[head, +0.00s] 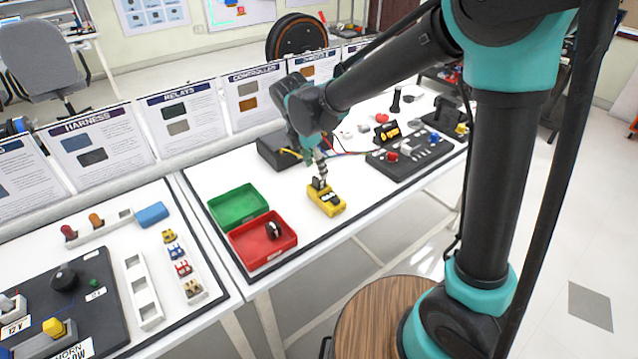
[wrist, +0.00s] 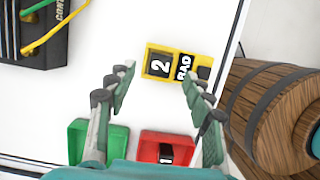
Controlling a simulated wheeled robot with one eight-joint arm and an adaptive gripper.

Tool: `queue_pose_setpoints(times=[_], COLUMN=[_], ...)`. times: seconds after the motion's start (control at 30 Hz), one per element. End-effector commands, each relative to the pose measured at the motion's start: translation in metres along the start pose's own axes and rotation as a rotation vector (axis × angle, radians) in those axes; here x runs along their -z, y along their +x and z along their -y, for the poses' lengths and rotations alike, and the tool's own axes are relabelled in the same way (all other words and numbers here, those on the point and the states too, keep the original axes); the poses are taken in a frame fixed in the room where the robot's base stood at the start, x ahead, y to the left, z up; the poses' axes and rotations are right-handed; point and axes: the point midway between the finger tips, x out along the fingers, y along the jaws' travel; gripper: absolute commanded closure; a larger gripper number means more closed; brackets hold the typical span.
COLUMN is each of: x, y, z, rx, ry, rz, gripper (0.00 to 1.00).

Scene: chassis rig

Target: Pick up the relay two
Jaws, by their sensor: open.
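The relay two (wrist: 159,64) is a black block with a white 2 on top, seated in the left compartment of a yellow holder (wrist: 147,49) in the wrist view. The holder also shows in the head view (head: 333,208) on the white table. My gripper (wrist: 156,78) is open and empty, with one finger left of relay two and the other by the label. In the head view my gripper (head: 319,168) is over the holder. The gap between fingertips and relay is hard to judge.
A red tray (head: 248,260) holds a black relay marked 1 (wrist: 166,153). A green tray (head: 236,200) sits beside it. A black controller (wrist: 30,35) with wires is behind. A dark board (head: 410,160) is to the right. A wooden barrel (wrist: 275,115) stands off the table edge.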

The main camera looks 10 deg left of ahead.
Motion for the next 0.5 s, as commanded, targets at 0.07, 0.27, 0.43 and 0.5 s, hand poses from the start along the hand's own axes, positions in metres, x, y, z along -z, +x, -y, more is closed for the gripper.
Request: queue_pose_setpoints(times=[0.07,0.27,0.43,0.5], x=[0.001,0.004,0.004,0.004], y=[0.007,0.036,0.049,0.05], z=[0.0,0.0,0.001,0.001], rx=[0.0,0.0,0.0,0.0], ry=[0.0,0.0,0.0,0.0], rz=[0.0,0.0,0.0,0.0], gripper=[0.48,0.48,0.48,0.48])
